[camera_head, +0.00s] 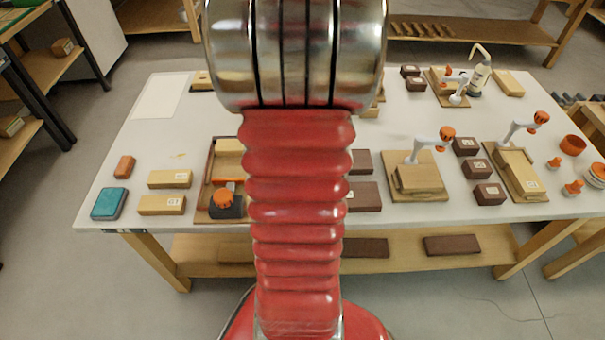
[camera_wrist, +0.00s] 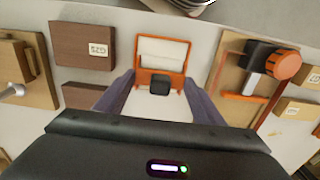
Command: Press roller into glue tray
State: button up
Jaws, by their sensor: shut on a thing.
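In the wrist view, my gripper (camera_wrist: 160,79) has its two grey fingers well apart, shut on the sides of an orange-framed roller (camera_wrist: 143,78). The roller has a wide white part across the far end and a black block at its near side. I cannot tell whether it touches anything beneath it. A glue tray is not clearly identifiable. A wooden tray (camera_wrist: 221,78) holding a black block with an orange knob (camera_wrist: 282,65) lies to the right; the tray also shows in the head view (camera_head: 202,206). My arm hides the gripper and roller in the head view.
Dark brown boxes (camera_wrist: 83,45) lie left of the gripper in the wrist view. In the head view, the white bench (camera_head: 120,160) bears light wooden blocks (camera_head: 162,205), a teal box (camera_head: 109,203) and wooden stations with orange-knobbed handles (camera_head: 415,185). The bench's back left holds a pale sheet (camera_head: 160,96).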

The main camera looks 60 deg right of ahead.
jog(key=shift+r, duration=1.35)
jog(key=shift+w+d+r, duration=0.2)
jog(key=shift+w, duration=0.1)
jog(key=w+a+r+n, duration=0.1)
jog(key=w+a+n, duration=0.3)
jog(key=w, duration=0.9)
jog(key=w+a+r+n, duration=0.15)
jog(key=w+a, duration=0.45)
jog(key=w, duration=0.7)
jog(key=w+a+f+n, duration=0.1)
jog(key=w+a+n, duration=0.2)
jog(key=a, duration=1)
jog(key=w+a+f+n, duration=0.2)
jog(key=w+a+n, duration=0.2)
jog(key=w+a, duration=0.4)
jog(key=a, duration=0.6)
jog(key=shift+w+a+f, duration=0.15)
jog(key=shift+w+f, duration=0.05)
jog(key=shift+f, duration=0.05)
